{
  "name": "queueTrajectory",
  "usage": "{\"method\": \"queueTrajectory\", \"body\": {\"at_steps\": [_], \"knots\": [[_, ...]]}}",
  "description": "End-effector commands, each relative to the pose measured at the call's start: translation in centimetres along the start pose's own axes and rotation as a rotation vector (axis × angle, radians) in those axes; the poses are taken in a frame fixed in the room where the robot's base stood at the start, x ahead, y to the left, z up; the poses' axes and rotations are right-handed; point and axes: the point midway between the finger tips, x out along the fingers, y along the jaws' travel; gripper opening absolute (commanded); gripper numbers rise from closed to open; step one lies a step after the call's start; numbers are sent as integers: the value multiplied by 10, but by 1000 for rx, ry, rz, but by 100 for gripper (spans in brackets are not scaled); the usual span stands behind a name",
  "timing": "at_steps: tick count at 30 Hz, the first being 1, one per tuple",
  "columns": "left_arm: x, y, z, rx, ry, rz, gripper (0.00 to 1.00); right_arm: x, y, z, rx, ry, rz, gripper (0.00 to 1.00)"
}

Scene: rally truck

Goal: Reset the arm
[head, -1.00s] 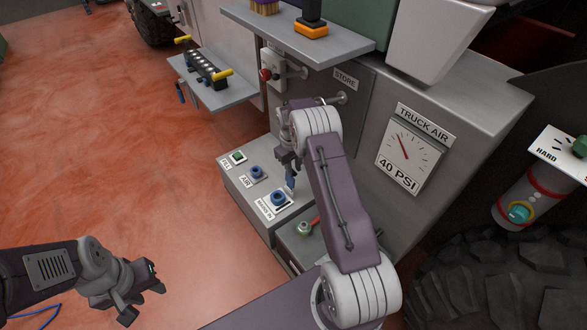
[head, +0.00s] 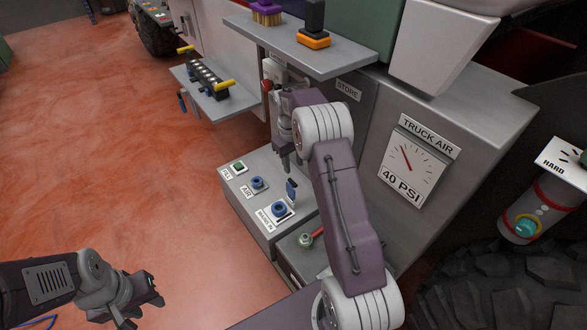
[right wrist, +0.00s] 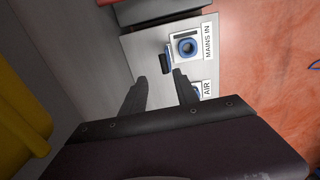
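My right arm reaches over the grey bench in the head view. Its gripper (head: 284,160) points down above the panel, its fingers partly hidden by the wrist. In the right wrist view the two fingers (right wrist: 160,90) are apart with nothing between them. A small blue upright piece (head: 291,190) stands beside the blue MAINS IN socket (head: 279,209). It also shows beyond the fingertips in the right wrist view (right wrist: 167,62), apart from them. My left gripper (head: 142,302) is at the lower left over the red floor, its fingers apart and empty.
A blue AIR socket (head: 257,183) and a green button (head: 239,167) are on the same panel. A grey shelf (head: 305,45) overhangs behind my right wrist. A TRUCK AIR gauge (head: 407,167) is to the right. Open red floor lies to the left.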

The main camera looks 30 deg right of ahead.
Motion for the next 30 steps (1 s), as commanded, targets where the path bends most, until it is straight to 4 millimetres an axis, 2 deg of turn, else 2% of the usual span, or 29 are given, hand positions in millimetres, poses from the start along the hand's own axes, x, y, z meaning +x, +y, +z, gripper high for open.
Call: {"method": "queueTrajectory", "body": {"at_steps": [13, 16, 18, 21, 24, 26, 30], "knots": [[0, 0, 0, 0, 0, 0, 36, -4, -4, -4, -10, 9, 3, 36], [0, 0, 0, 0, 0, 0, 36, -32, -11, -16, -33, 62, 22, 36], [0, 0, 0, 0, 0, 0, 36, -61, -28, -14, -65, 92, 29, 36], [0, 0, 0, 0, 0, 0, 36, -85, -61, 11, -110, 98, 17, 36], [0, 0, 0, 0, 0, 0, 36, -94, -91, 44, -124, 104, -2, 36], [0, 0, 0, 0, 0, 0, 36, -95, -109, 69, -121, 105, -16, 36], [0, 0, 0, 0, 0, 0, 36, -79, -146, 140, -71, 99, -51, 36]]}}
